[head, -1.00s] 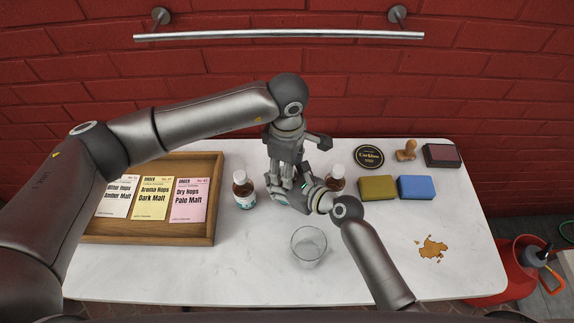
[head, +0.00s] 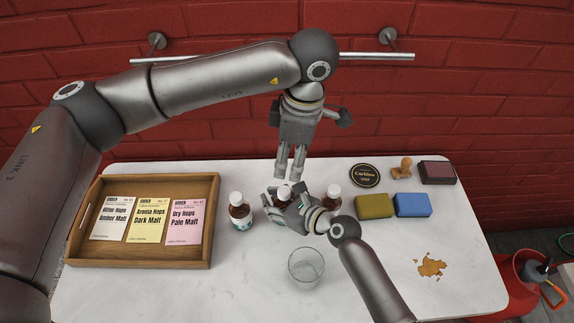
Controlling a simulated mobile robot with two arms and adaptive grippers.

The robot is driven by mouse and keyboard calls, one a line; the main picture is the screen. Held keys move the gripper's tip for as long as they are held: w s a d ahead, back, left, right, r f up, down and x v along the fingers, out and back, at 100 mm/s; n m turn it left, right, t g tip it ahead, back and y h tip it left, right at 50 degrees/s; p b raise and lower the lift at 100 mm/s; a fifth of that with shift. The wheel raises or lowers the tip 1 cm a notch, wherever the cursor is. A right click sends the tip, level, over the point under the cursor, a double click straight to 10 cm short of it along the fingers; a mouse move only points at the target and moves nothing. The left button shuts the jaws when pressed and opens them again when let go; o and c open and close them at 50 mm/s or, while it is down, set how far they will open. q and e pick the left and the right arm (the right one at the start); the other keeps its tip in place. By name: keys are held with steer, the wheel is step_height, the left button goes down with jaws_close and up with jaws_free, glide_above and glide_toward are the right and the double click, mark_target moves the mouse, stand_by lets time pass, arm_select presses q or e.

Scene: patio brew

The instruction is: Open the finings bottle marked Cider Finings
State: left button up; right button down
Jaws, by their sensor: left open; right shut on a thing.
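Three small brown bottles stand in a row on the white table: a left bottle (head: 240,213), a middle bottle (head: 283,193) and a right bottle (head: 333,198). The left and right ones have white caps; the labels are too small to read, so I cannot tell which is Cider Finings. My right gripper (head: 280,205) is shut on the middle bottle and hides its lower part. My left gripper (head: 288,177) is open and empty, pointing down just above and behind the middle bottle's top. Whether that bottle still has its cap is unclear.
A wooden tray (head: 208,230) with order cards lies at left. An empty glass (head: 306,268) stands in front of the bottles. A yellow sponge (head: 374,206), a blue sponge (head: 412,205), a coaster (head: 364,175), a stamp (head: 402,168) and a brown spill (head: 430,265) are at right.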

mark_target(284, 190)
arm_select(q)
steer(key=f, duration=0.4)
steer(key=a+f, duration=0.1)
steer(key=f, duration=0.6)
steer(key=shift+w+a+f, duration=0.15)
steer(key=shift+a+f, duration=0.1)
steer(key=shift+f, duration=0.05)
jaws_close()
steer(key=shift+c, duration=0.7)
jaws_free()
steer(key=shift+r, duration=2.3)
arm_select(e)
steer(key=c, duration=0.7)
jaws_free()
